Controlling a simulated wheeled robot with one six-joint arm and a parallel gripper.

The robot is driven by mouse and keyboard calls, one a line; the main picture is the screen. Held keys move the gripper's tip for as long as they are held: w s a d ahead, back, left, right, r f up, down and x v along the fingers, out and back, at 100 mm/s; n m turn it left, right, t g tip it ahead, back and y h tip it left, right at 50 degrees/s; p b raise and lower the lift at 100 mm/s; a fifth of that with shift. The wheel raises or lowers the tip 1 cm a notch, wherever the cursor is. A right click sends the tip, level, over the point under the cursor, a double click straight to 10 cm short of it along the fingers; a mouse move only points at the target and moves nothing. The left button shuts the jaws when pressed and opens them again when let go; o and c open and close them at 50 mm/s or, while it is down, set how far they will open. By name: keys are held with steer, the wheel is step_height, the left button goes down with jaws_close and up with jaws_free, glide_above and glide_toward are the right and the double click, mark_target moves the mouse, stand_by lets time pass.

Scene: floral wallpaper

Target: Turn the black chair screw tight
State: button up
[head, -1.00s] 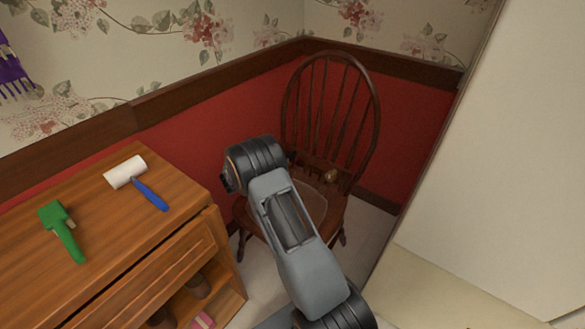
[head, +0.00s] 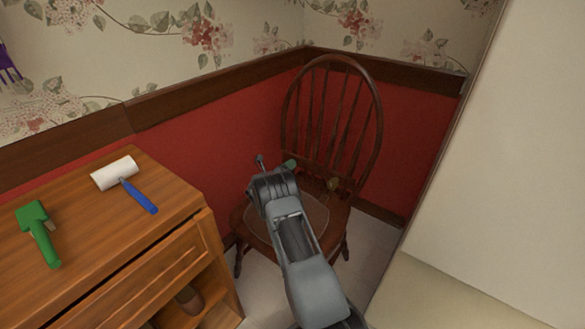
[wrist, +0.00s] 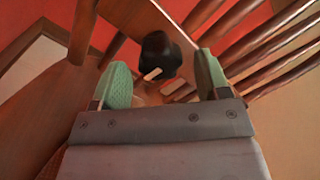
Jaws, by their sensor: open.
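The dark wooden chair (head: 338,218) stands in the corner, with a hooped spindle back. In the wrist view a black screw (wrist: 160,54) with a rounded knob head and a pale mark shows beside a wooden chair part. My gripper (wrist: 163,80) is open, with one green-padded finger to the left of the screw and one to the right. The fingers appear short of the screw, and I cannot see contact. In the head view my gripper (head: 276,163) is over the chair seat near the back, and my arm hides part of the seat. The screw cannot be made out there.
A large pale panel (head: 490,180) bounds the right side.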

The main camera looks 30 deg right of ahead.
steer(key=shift+b+x, duration=0.4)
steer(key=shift+x, duration=1.4)
steer(key=shift+c, duration=0.5)
steer(key=c, duration=0.7)
steer(key=shift+d, duration=0.1)
steer(key=shift+c, duration=0.6)
steer(key=shift+f+m, duration=0.1)
steer(key=shift+m, duration=0.2)
